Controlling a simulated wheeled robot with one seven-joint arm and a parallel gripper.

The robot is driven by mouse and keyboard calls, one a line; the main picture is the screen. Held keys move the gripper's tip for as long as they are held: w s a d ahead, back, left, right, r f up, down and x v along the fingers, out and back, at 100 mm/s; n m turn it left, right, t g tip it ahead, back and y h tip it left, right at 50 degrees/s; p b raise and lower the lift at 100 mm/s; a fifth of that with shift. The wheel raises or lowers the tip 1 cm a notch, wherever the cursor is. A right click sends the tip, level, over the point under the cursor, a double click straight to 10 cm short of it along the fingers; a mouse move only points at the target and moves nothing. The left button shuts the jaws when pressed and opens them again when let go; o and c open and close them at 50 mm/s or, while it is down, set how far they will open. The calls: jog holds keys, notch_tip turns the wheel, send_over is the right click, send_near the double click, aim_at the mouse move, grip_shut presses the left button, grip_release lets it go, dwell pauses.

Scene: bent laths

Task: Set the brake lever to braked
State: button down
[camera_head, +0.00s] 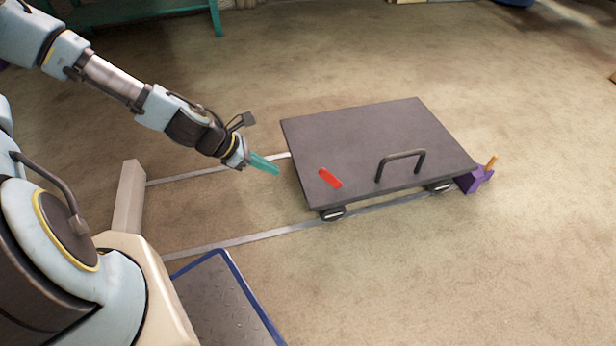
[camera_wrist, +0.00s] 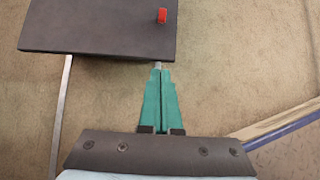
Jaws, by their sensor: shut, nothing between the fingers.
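A dark grey flat cart (camera_head: 360,140) stands on two rails, with a black handle (camera_head: 400,160) on its top. A short red lever (camera_head: 330,178) lies low on the cart's top near its left front corner; I take it to be the brake lever. The red lever also shows near the top of the wrist view (camera_wrist: 162,16). My gripper (camera_head: 277,169) has teal fingers and is just left of the cart, apart from the lever. In the wrist view its fingers (camera_wrist: 158,72) are together and empty, pointing at the cart's near edge.
Pale rails (camera_head: 240,240) run left to a beige end block (camera_head: 128,195). A purple block (camera_head: 474,180) with an orange peg (camera_head: 491,163) sits at the cart's right end. A blue-edged plate (camera_head: 225,300) lies at the bottom. The carpet beyond the cart is clear.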

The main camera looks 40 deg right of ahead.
jog(key=b, duration=0.5)
send_near(330, 179)
jog(key=shift+f, duration=2)
jog(key=shift+w+d, duration=0.15)
jog(key=shift+d, duration=0.05)
jog(key=shift+r, duration=0.1)
jog(key=shift+d+r+y+p, duration=0.2)
jog(key=shift+r+y+p, duration=0.1)
jog(key=shift+p, duration=0.6)
